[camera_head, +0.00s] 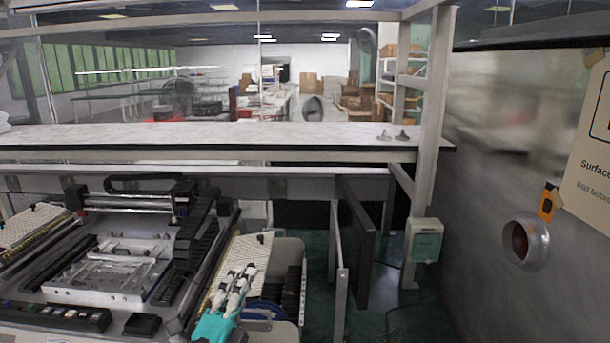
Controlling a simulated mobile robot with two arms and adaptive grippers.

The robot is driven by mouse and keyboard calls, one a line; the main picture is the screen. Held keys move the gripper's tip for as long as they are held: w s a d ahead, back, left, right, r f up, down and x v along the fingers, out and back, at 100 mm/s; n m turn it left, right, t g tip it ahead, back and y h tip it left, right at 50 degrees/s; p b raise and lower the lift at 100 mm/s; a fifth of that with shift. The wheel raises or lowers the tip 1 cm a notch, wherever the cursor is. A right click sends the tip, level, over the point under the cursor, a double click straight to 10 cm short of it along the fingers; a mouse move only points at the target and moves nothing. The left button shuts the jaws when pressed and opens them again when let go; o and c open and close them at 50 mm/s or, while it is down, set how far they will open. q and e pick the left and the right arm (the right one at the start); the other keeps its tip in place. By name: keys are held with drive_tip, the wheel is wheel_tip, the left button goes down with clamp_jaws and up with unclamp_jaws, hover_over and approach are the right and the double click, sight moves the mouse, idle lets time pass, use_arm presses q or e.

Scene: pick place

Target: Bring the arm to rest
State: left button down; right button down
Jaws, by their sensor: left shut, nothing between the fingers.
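My left gripper (242,276) shows at the bottom centre-left of the head view, with pale fingers and a teal body behind them. It is shut with nothing between the fingers. It appears in front of a cream ribbed strip (245,256) at the right side of the machine; I cannot tell whether it touches it. My right gripper is not in view.
A machine with a metal fixture plate (103,274) fills the lower left. A long grey shelf (210,135) runs behind it. A post with a pale box (424,240) and a grey wall with a round port (526,241) stand at right. Green floor (400,315) shows between.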

use_arm(q)
drive_tip(key=s+a+f+n+g+y, duration=0.4)
drive_tip(key=a+f+n, duration=0.1)
drive_tip(key=f+n, duration=0.25)
drive_tip(key=s+a+f+n+g+y, duration=0.35)
drive_tip(key=a+f+n, duration=0.2)
drive_tip(key=f, duration=0.35)
drive_tip(key=s+d+f+n+g+h, duration=0.1)
drive_tip(key=s+f+n+g, duration=0.35)
drive_tip(key=s, duration=0.75)
drive_tip(key=s+f+n+g, duration=0.2)
drive_tip(key=s+f+g, duration=0.5)
drive_tip(key=s, duration=0.4)
wheel_tip(320, 180, down, 31)
drive_tip(key=s+b, duration=0.2)
drive_tip(key=s, duration=0.1)
drive_tip(key=s+a+f+g, duration=0.1)
drive_tip(key=s+a+f, duration=0.1)
drive_tip(key=s+f, duration=1.3)
drive_tip(key=shift+s+a+f+b, duration=0.15)
drive_tip(key=shift+a+b, duration=0.2)
drive_tip(key=shift+b, duration=0.05)
drive_tip(key=shift+m, duration=0.25)
